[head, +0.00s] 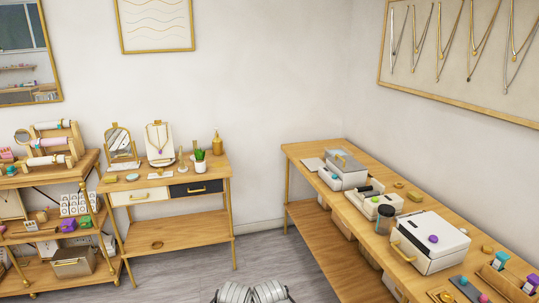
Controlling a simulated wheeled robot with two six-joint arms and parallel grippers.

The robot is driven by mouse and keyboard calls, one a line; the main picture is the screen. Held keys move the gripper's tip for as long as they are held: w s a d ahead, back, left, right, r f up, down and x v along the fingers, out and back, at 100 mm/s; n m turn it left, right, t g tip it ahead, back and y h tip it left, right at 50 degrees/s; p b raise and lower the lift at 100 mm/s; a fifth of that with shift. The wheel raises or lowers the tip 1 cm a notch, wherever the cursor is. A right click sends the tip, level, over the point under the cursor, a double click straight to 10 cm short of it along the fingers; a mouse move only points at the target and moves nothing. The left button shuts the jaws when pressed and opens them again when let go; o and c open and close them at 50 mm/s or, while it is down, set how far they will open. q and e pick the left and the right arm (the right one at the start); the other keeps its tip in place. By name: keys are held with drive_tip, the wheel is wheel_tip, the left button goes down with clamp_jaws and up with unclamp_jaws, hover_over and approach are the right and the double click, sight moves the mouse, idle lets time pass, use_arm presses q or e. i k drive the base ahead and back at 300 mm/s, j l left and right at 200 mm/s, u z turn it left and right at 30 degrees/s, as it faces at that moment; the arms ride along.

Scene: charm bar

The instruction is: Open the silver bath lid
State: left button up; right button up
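A silver-grey box (343,170) with a handle on its lid stands at the far end of the right-hand wooden bench. It looks like the silver bath, and its lid appears shut. A teal knob shows near its front. A larger white box (432,247) with a gold front handle and a purple knob stands nearer on the same bench, also shut. Neither of my grippers can be made out. Only grey ribbed parts, probably mine, show at the bottom edge.
A small cream device (379,205) and a dark jar (385,220) stand between the two boxes. The wooden bench (309,150) runs along the right wall. A display table (160,227) and shelves stand at left. Grey floor (190,272) is clear between them.

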sight(347, 164)
drive_tip(key=i+z, duration=0.15)
drive_tip(key=i, duration=0.35)
drive_tip(key=i+j+z, duration=0.1)
drive_tip(key=i, duration=0.4)
drive_tip(key=i+j+z, duration=0.15)
drive_tip(key=i, duration=0.35)
drive_tip(key=i+j+z, duration=0.3)
drive_tip(key=i+z, duration=0.2)
drive_tip(key=i+j+z, duration=0.5)
drive_tip(key=i+j, duration=0.05)
